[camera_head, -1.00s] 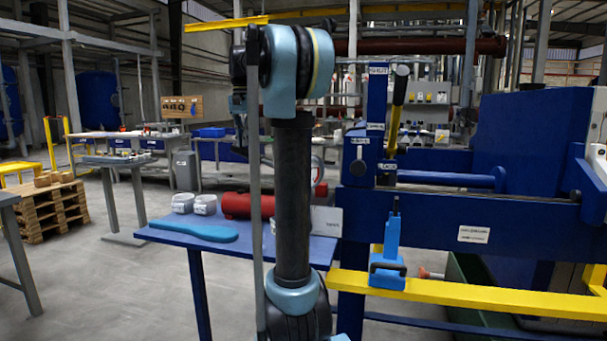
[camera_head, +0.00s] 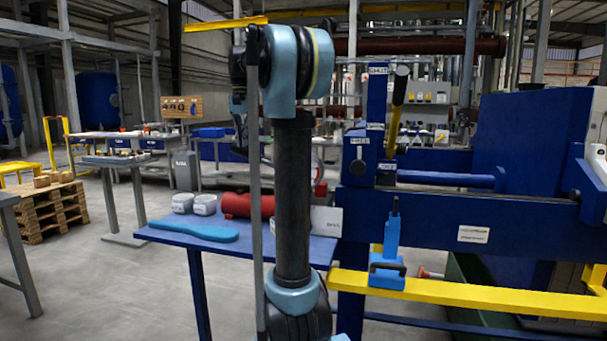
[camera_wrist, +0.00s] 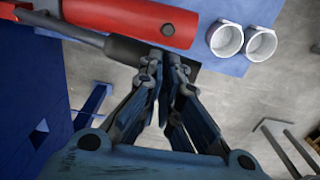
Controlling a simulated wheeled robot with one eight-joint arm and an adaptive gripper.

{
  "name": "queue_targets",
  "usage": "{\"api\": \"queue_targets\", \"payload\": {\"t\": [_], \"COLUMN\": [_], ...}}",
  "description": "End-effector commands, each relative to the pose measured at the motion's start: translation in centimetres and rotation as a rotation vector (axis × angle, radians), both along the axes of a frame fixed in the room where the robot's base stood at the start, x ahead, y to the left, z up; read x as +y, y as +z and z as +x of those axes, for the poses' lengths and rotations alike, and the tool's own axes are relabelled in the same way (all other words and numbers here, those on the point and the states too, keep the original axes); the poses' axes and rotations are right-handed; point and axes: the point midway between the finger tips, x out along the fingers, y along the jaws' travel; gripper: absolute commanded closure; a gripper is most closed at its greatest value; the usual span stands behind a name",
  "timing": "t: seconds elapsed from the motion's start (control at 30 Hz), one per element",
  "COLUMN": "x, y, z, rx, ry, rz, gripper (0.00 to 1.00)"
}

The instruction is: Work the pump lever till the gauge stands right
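The red pump cylinder (camera_head: 238,205) lies on the blue table, and it also shows at the top of the wrist view (camera_wrist: 140,18). In the wrist view, the pump lever is a grey rod with a black grip (camera_wrist: 125,48), running beside the red cylinder. My gripper (camera_wrist: 166,60) has its fingertips close together over the black grip; nothing shows clasped between them, and I cannot tell whether they touch it. In the head view a pale curved rim (camera_head: 320,168), perhaps the gauge, shows beside my arm. Its face is mostly hidden and unreadable.
Two white cups (camera_head: 193,203) and a blue flat pad (camera_head: 193,230) share the blue table (camera_head: 160,238). To the right stand the blue press frame (camera_head: 450,215), a yellow rail (camera_head: 480,294) and a yellow lever with black grip (camera_head: 396,110).

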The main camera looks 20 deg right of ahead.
Motion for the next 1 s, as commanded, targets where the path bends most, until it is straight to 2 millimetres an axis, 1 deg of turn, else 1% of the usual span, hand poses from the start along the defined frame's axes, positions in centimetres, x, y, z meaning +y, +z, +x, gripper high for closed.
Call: {"api": "queue_targets", "payload": {"t": [0.27,0.37,1.0], "x": [0.0,0.0,0.8], "y": [0.0,-0.5,-7.6], "z": [0.0,0.0,0.6], "rx": [0.000,0.000,0.002], "ry": [0.001,0.001,0.000], "rz": [-0.002,-0.002,-0.004], "gripper": [1.00,1.00,1.00]}}
